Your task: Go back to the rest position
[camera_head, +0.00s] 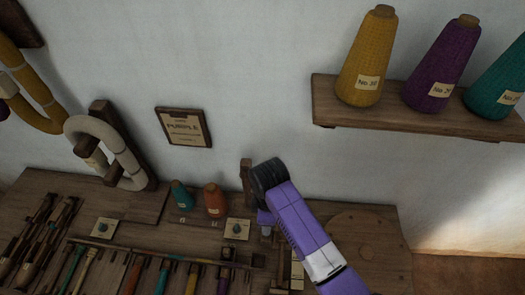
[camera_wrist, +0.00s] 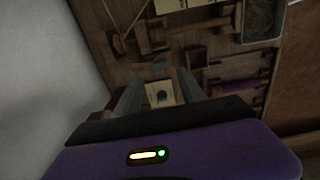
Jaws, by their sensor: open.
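My gripper (camera_head: 266,229) hangs over the bench below the wall in the head view, partly hidden by my purple arm. In the wrist view my gripper (camera_wrist: 158,82) shows two grey fingers set apart, with nothing held between them. A pale card with a dark round spot (camera_wrist: 159,93) lies on the bench beyond the fingers. The wooden bench (camera_head: 140,205) carries several tools and small cones. No object is in my gripper's grasp.
A wall shelf (camera_head: 400,118) with large yellow, purple and teal cones juts out at the upper right. A teal cone (camera_head: 181,195) and an orange cone (camera_head: 214,199) stand left of my gripper.

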